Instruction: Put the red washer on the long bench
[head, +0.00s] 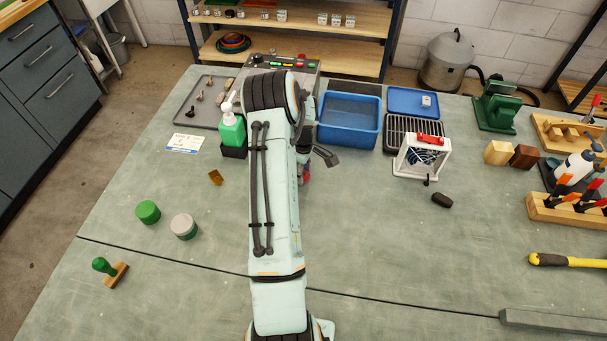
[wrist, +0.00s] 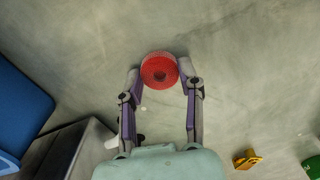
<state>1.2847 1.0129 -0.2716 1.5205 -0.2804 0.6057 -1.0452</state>
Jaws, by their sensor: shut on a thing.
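I cannot tell how far the washer is above the surface. In the head view my own arm hides most of the gripper and washer.
A blue bin (head: 348,121) stands right of my arm, a green bottle (head: 231,128) close to its left. A small yellow-brown piece (head: 215,177), a green cylinder (head: 148,212) and a grey-topped one (head: 184,226) are at left.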

